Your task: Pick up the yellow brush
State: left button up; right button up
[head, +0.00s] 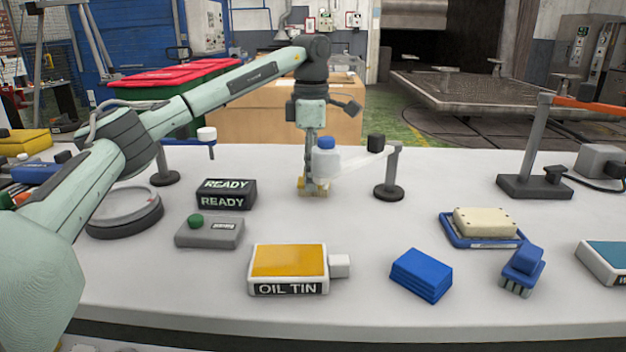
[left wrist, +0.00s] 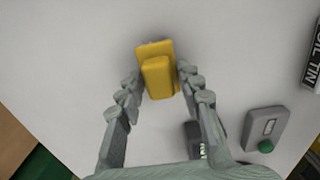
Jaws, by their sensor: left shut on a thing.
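My left gripper (head: 312,184) points straight down at the back middle of the table. It is shut on the yellow brush (left wrist: 157,75), a yellow block with a narrower raised grip, which sits between the fingertips in the left wrist view. My left gripper also shows there with a finger on each side of it (left wrist: 163,90). In the head view only small yellow parts of the brush (head: 301,184) show around the fingers. I cannot tell whether the brush touches the table. My right gripper is not in view.
A grey post with an arm (head: 390,170) is just right. The READY block (head: 226,195) is left, the oil tin (head: 288,262) nearer. A blue brush (head: 523,268) lies front right.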

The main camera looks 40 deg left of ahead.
pick_arm(q)
jog(key=shift+r, duration=0.1)
jog(key=shift+r, duration=0.5)
notch_tip(320, 180, up, 3)
jog(key=shift+f, duration=0.2)
jog(key=s+a+r, duration=0.2)
jog(key=s+r, duration=0.5)
jog(key=s, duration=0.4)
jog(key=shift+s+a, duration=0.2)
jog(key=shift+a, duration=0.2)
jog(key=shift+r, duration=0.1)
